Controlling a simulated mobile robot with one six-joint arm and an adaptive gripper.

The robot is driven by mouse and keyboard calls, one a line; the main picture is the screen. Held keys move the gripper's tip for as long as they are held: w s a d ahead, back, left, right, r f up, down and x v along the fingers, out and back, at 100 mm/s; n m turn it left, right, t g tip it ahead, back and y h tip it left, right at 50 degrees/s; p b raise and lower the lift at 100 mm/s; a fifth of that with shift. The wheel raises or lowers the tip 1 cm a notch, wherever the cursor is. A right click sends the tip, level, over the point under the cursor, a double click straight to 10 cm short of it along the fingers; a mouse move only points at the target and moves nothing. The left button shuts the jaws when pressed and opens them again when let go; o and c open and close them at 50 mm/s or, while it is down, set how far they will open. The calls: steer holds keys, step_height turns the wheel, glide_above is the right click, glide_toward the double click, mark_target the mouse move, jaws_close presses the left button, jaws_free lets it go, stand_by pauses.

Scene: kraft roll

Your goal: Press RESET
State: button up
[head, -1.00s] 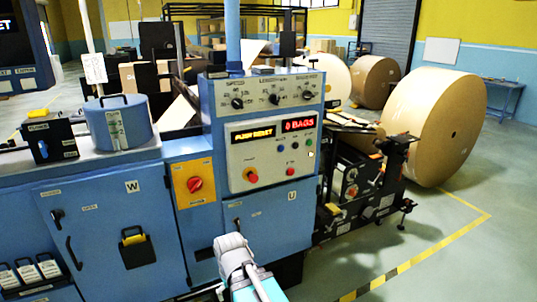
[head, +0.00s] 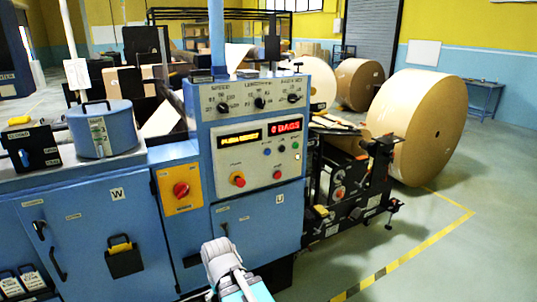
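The button labels are too small to read, so I cannot tell which is RESET. My grey and light-blue arm shows at the bottom, below the panel; my gripper's fingers are not visible.
Three dials sit above the displays. A red rotary switch (head: 181,189) on a yellow plate is left of the panel. A dark roll-stand mechanism (head: 345,180) and large kraft rolls (head: 415,125) stand to the right.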

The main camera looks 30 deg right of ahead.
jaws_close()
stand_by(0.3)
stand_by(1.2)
